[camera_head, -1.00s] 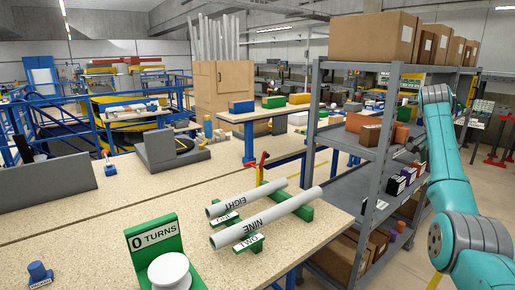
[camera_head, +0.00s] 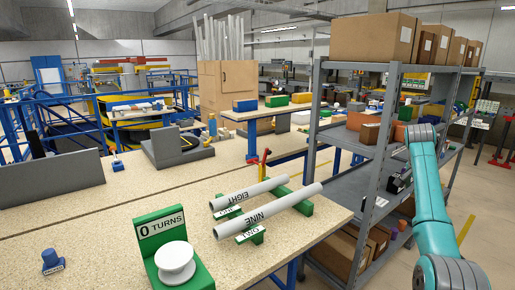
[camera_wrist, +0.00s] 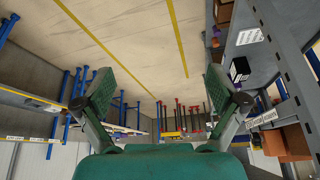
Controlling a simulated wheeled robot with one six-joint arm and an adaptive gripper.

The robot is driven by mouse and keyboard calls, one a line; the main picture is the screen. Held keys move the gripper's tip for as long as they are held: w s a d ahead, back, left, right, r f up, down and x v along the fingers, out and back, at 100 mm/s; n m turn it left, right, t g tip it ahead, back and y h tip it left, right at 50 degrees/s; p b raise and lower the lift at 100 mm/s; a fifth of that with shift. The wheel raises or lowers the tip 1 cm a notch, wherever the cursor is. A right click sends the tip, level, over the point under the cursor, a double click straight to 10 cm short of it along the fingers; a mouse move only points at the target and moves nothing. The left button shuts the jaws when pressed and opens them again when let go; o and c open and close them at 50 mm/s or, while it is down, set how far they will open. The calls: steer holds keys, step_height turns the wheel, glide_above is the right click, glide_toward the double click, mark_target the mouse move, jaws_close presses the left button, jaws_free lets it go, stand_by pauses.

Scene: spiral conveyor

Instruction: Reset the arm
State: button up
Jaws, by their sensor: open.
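My gripper (camera_wrist: 160,100) shows in the wrist view with its two fingers spread wide and nothing between them. In the head view my teal arm stands at the right, in front of the grey shelf rack (camera_head: 384,150). My gripper is not clearly visible in the head view.
The workbench (camera_head: 110,215) holds two grey tubes marked EIGHT (camera_head: 240,198) and NINE (camera_head: 265,212), a green "0 TURNS" stand (camera_head: 160,226) with a white knob (camera_head: 176,262), and a blue knob (camera_head: 51,260). Shelf posts and boxes (camera_wrist: 292,142) are close at the wrist view's right.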

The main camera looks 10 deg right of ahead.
steer(key=a+f+n+t, duration=0.15)
steer(key=a+f, duration=0.25)
steer(key=f, duration=0.5)
steer(key=a+f+n+t, duration=0.15)
steer(key=a+f, duration=0.35)
steer(key=f, duration=0.5)
steer(key=a+f+n, duration=0.2)
steer(key=a+f, duration=0.2)
steer(key=f, duration=0.5)
steer(key=s+a+f+n+t, duration=0.2)
steer(key=s+a+f, duration=0.5)
steer(key=a+f, duration=0.25)
steer(key=s+a+f+n+t, duration=0.2)
steer(key=s+a+f, duration=0.6)
steer(key=a, duration=0.3)
steer(key=s+a+r+n+t+y, duration=0.1)
steer(key=s+a+n+t, duration=0.1)
steer(key=s+a, duration=0.6)
steer(key=s+a+r+n+t+y, duration=0.15)
steer(key=s+a, duration=0.35)
steer(key=s, duration=0.7)
steer(key=s+a+r+n+t+y, duration=0.1)
steer(key=s+a+r+n, duration=0.1)
steer(key=s+r, duration=0.8)
steer(key=s+a+r+n+t+y, duration=0.1)
steer(key=s+a+r+n+t, duration=0.1)
steer(key=s+r, duration=0.8)
steer(key=shift+a+r, duration=0.6)
steer(key=shift+a, duration=0.2)
